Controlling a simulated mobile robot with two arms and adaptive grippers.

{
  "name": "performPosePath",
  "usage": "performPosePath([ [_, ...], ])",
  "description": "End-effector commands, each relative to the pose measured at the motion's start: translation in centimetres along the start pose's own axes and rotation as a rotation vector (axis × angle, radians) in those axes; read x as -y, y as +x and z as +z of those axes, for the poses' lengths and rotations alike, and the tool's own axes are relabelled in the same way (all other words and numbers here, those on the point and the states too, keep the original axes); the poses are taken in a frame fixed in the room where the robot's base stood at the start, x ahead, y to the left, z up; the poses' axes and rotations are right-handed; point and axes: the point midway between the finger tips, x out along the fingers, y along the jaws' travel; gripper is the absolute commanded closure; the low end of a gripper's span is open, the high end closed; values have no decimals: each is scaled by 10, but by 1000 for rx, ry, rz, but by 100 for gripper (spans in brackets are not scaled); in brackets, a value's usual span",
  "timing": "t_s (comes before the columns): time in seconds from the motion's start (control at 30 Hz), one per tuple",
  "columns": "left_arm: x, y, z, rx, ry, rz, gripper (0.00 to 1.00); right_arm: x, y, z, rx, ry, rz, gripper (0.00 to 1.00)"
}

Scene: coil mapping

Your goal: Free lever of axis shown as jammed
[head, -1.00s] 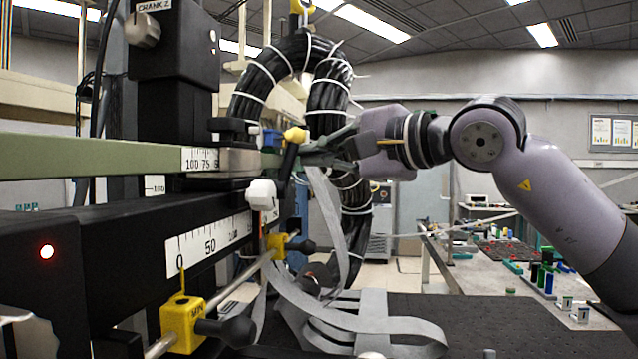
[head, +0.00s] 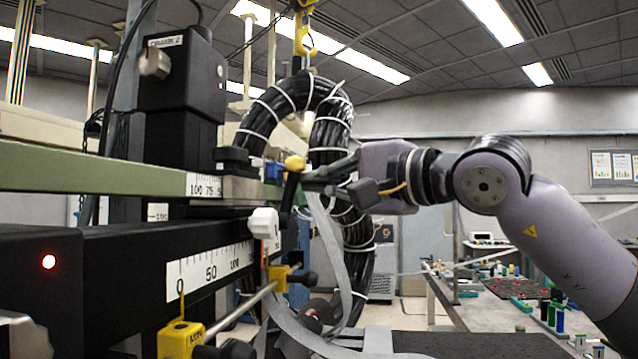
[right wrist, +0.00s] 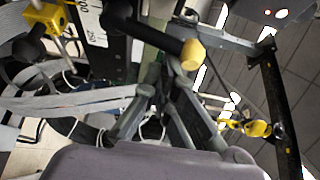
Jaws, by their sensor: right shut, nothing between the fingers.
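A black lever with a yellow knob (head: 295,163) stands at the end of the green beam (head: 100,172); in the right wrist view its yellow knob (right wrist: 192,54) lies just beyond my fingertips. My right gripper (head: 308,180) is shut and empty, just right of the lever. Whether it touches the lever is unclear. In the right wrist view my gripper (right wrist: 165,72) has its tips together. A red light (head: 49,262) glows on the end of the black beam (head: 120,262). A white knob (head: 263,223) sits above that beam's scale. My left gripper is not in view.
A black cable loop (head: 330,130) rises behind the lever. Grey ribbon cable (head: 330,245) hangs below my gripper. Yellow clamps (head: 180,338) sit on a metal rod in front. A black housing marked as a crank (head: 185,75) stands behind the green beam. A workbench (head: 500,310) is at right.

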Motion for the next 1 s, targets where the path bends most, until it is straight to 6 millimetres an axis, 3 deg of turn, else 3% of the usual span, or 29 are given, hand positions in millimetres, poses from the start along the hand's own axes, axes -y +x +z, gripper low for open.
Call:
performPosePath([
  [0.17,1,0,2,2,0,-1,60,0,-12,0,0,0,-1,100],
  [0.63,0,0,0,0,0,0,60,0,-103,-2,-2,0,-1,100],
  [0.8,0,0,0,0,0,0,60,-1,-118,-1,0,0,0,100],
  [1.0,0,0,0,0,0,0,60,0,-120,-1,0,1,0,100],
])
